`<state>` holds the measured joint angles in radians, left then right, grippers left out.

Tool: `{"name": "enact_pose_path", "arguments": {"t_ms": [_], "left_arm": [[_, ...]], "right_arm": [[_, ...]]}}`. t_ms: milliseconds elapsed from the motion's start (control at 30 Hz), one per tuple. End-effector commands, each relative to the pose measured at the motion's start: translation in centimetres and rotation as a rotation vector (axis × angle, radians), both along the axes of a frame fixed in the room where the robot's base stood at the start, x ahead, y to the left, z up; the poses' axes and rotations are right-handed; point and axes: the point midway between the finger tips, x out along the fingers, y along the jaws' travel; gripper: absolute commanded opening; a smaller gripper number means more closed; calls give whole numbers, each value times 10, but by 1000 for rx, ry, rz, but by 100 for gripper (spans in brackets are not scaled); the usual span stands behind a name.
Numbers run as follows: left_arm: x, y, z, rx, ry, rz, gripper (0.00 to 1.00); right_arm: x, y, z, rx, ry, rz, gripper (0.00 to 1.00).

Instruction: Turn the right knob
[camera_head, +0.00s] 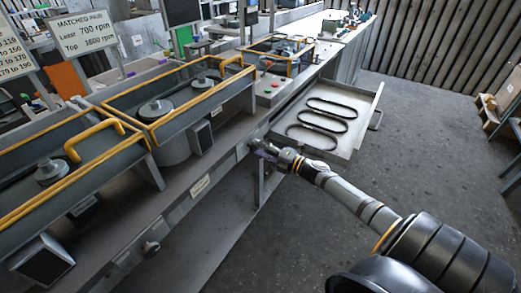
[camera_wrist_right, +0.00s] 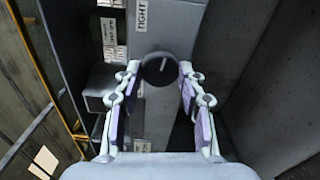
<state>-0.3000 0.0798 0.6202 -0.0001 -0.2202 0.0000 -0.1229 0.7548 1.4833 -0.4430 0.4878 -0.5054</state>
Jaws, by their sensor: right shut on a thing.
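The right knob (camera_wrist_right: 158,68) is a dark round knob with a white pointer line, on the grey bench front next to a label reading RIGHT (camera_wrist_right: 141,15). My right gripper (camera_wrist_right: 160,75) has its two purple-padded fingers on either side of the knob, shut on it. In the head view the right gripper (camera_head: 262,147) reaches the bench front, and the knob (camera_head: 243,151) is partly hidden by it. The left knob (camera_head: 151,247) sits lower on the same front, apart from my arm. My left gripper is not in view.
An open drawer (camera_head: 345,153) with several dark belts juts out just right of the gripper. Yellow-edged guards (camera_head: 190,80) and pulleys stand on the bench. A sign (camera_head: 85,35) gives matched pair speeds of 700 and 1600 rpm.

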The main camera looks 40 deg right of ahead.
Motion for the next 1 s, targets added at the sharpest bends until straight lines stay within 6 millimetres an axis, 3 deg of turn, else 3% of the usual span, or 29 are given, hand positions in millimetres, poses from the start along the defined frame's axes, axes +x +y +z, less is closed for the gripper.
{"name": "enact_pose_path", "arguments": {"t_ms": [233,267,433,767,1000], "left_arm": [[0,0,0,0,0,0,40],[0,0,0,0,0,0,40],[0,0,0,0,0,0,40],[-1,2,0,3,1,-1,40],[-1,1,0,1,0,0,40]], "right_arm": [[-1,0,-2,0,2,0,8],[-1,0,-2,0,2,0,41],[-1,0,-1,1,3,0,63],[-2,-1,-1,1,1,0,63],[-28,-11,-2,-2,7,3,63]]}}
